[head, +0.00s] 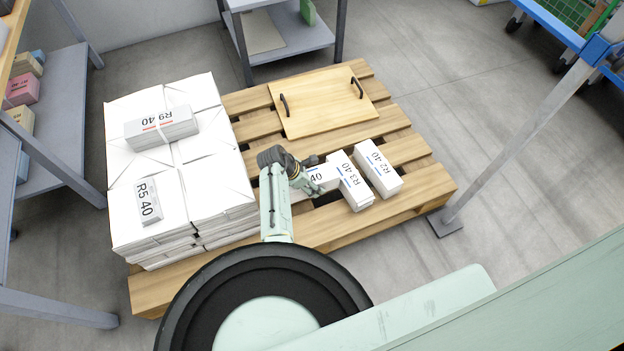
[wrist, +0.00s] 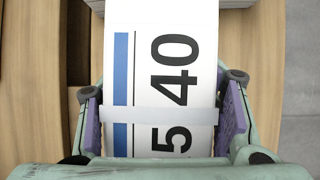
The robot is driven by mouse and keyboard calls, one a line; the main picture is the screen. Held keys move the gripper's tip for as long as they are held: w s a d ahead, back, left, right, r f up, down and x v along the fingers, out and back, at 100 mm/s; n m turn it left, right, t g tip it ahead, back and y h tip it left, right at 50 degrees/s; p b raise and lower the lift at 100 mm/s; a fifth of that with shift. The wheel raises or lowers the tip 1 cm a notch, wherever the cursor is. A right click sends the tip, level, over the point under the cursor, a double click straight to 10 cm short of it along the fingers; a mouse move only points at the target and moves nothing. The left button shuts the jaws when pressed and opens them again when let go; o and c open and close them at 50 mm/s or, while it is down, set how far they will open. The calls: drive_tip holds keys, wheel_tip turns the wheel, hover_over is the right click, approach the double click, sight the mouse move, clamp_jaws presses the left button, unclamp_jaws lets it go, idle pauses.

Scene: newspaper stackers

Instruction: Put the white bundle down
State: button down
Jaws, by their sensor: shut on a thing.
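A white bundle (wrist: 150,60) with a blue stripe, a pale strap and the print "5 40" fills the middle of the wrist view. My gripper (wrist: 160,112) is shut on it, one finger at each side. In the head view my gripper (head: 305,166) is low over the wooden pallet (head: 425,190), and the end of the bundle (head: 320,180) shows beside it with "40". My arm hides the rest. Two white bundles, R3 40 (head: 350,182) and R2 40 (head: 379,169), lie just right of it. I cannot tell whether the held bundle touches the pallet.
A tall stack of white paper (head: 205,190) fills the pallet's left side. Bundles R9 40 (head: 160,128) and R5 40 (head: 148,202) lie on it. A wooden board (head: 325,100) with two black handles lies at the back. A post (head: 510,150) stands right of the pallet.

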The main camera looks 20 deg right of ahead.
drive_tip(key=shift+w+f+b, duration=0.15)
drive_tip(key=shift+f+b, duration=0.35)
drive_tip(key=shift+f, duration=1.55)
drive_tip(key=shift+c, duration=2.4)
unclamp_jaws()
drive_tip(key=shift+f, duration=0.15)
drive_tip(key=p+v, duration=0.2)
drive_tip(key=v, duration=1)
